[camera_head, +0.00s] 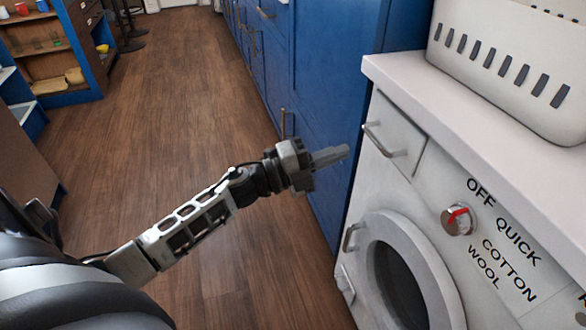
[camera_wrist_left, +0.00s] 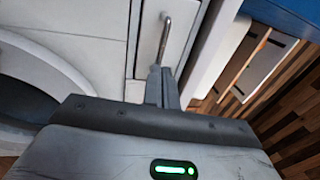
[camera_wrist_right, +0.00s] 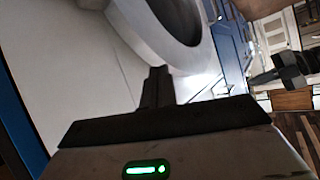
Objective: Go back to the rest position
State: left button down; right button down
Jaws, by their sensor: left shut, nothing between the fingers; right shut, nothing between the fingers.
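My left gripper (camera_head: 340,154) is stretched out in front of the washing machine (camera_head: 437,165) in the head view. It is shut and empty, with its fingertips to the left of the drawer handle (camera_head: 385,145) and apart from it as far as I can tell. In the left wrist view its closed fingers (camera_wrist_left: 161,88) show below the drawer handle (camera_wrist_left: 164,40). My right gripper (camera_wrist_right: 157,87) shows only in its own wrist view, shut and empty. The machine's round door (camera_wrist_right: 175,25) is beyond its fingers. The right arm is not in the head view.
A white slotted basket (camera_head: 500,60) stands on the pale countertop (camera_head: 420,82). The machine has a red-marked dial (camera_head: 458,220) and a round door (camera_head: 400,275). Blue cabinets (camera_head: 335,90) run behind. A shelf unit (camera_head: 50,60) stands far left. Wooden floor (camera_head: 170,110) is clear between.

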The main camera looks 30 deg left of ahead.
pick_arm(q)
jog(key=v, duration=0.9)
pick_arm(e)
jog(key=shift+w+a+f, duration=0.1)
jog(key=shift+w+f, duration=0.1)
jog(key=shift+f, duration=0.2)
